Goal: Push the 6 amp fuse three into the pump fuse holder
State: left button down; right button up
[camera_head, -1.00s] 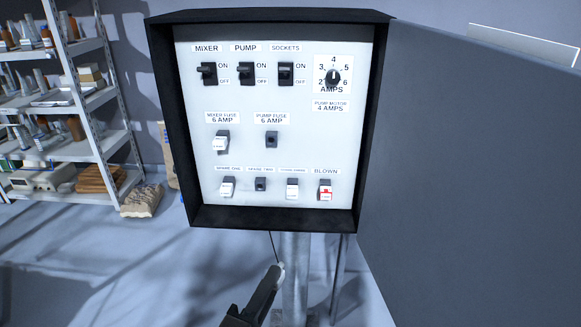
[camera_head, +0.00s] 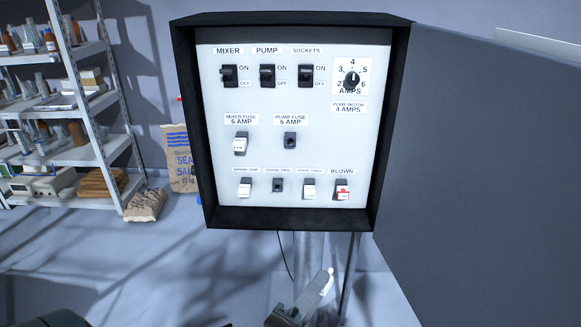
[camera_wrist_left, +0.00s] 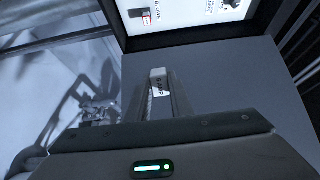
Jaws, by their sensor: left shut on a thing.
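My left gripper (camera_head: 322,290) is low in the head view, below the fuse box. It is shut on a white fuse (camera_wrist_left: 160,90), which shows between its fingertips in the left wrist view with small dark print I cannot read for sure. The pump fuse holder (camera_head: 290,141) is on the panel under the label "PUMP FUSE 6 AMP"; it is dark and empty. The held fuse is apart from it, well below. My right gripper is not in view.
The black-framed fuse box (camera_head: 209,130) stands open, its grey door (camera_head: 480,160) out to the right. The mixer fuse (camera_head: 240,144), spare three (camera_head: 309,190) and blown fuse (camera_head: 342,190) sit in holders. The spare two holder (camera_head: 278,185) is empty. Shelves (camera_head: 80,155) stand left.

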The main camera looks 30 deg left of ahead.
pick_arm(q)
jog(key=shift+a+r, duration=0.1)
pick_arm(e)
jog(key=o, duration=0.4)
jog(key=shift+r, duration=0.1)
pick_arm(q)
jog(key=shift+w+a+r+p, duration=0.15)
jog(key=shift+w+p, duration=0.1)
jog(key=shift+p, duration=0.1)
jog(key=w+a+r+n+g+y+p, duration=0.1)
jog(key=w+a+r+n+y+p, duration=0.2)
jog(key=w+a+r+p, duration=0.3)
jog(key=w+a+r+n+g+y+p, duration=0.1)
jog(key=w+a+r+n+y+p, duration=0.2)
jog(key=w+a+r+y+p, duration=0.3)
jog(key=shift+w+a+r+g+y+p, duration=0.15)
jog(key=shift+w+a+g+y+p, duration=0.3)
jog(key=shift+w+a, duration=2.65)
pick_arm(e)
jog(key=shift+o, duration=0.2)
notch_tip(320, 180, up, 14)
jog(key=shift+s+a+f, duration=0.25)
pick_arm(q)
jog(key=shift+s+a, duration=0.2)
